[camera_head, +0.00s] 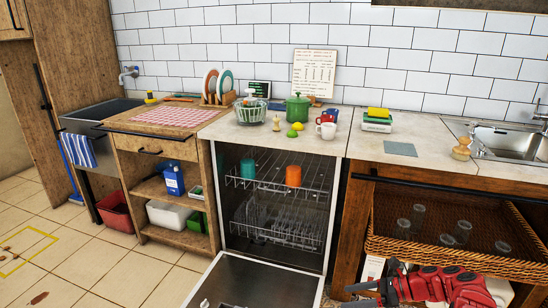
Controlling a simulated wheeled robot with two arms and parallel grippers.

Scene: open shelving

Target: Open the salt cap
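The dishwasher (212,205) stands open, with its door (252,283) folded down toward me. The salt cap cannot be made out; the floor of the tub is dark and the lower rack (275,222) covers much of it. My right gripper (350,293) is at the bottom edge, right of the door and below the wicker basket. Its dark fingers point left and look spread apart, with nothing seen between them. My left gripper is not in view.
The upper rack (305,190) holds a teal cup (248,169) and an orange cup (293,176). A wicker basket (450,262) with several glasses juts out above my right arm.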

